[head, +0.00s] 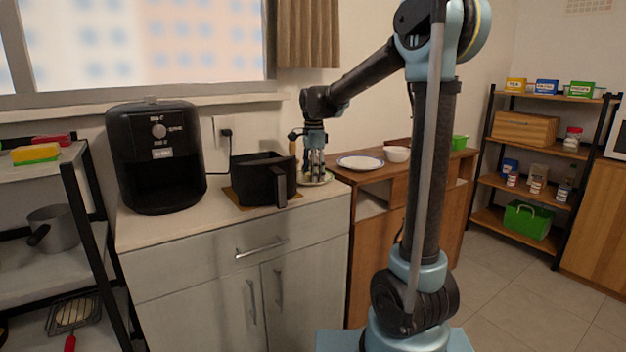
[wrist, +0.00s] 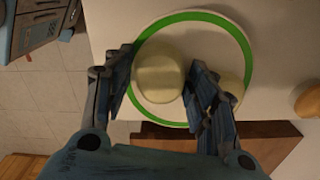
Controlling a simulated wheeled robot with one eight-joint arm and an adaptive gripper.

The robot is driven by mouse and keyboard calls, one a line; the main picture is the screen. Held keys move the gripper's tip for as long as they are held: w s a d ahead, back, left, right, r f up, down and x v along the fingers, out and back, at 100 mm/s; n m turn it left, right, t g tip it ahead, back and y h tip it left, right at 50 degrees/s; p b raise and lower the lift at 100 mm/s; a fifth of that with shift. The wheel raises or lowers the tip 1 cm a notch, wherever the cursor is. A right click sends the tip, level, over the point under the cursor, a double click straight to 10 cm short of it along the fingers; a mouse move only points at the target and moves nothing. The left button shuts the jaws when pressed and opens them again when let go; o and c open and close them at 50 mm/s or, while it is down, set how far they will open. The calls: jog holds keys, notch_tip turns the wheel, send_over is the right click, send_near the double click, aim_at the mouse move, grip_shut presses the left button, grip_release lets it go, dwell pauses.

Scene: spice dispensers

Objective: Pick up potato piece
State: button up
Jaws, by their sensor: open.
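A pale yellow potato piece (wrist: 159,72) lies on a white plate with a green rim (wrist: 200,16) in the wrist view. My gripper (wrist: 165,82) is open, with one finger on each side of this piece. Whether the fingers touch it I cannot tell. A second pale piece (wrist: 231,84) lies on the plate to the right, partly hidden behind the right finger. In the head view my gripper (head: 315,172) points down over the plate (head: 327,180) at the counter's right end; the potato pieces cannot be made out there.
A black air fryer (head: 157,155) and its black basket (head: 263,179) stand on the counter (head: 165,228) left of my gripper. A white plate (head: 360,162) and a bowl (head: 396,154) stand on the wooden cabinet to the right. A round tan object (wrist: 307,101) is at the wrist view's right edge.

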jog(key=c, duration=0.8)
jog(key=shift+c, duration=0.2)
notch_tip(320, 180, up, 10)
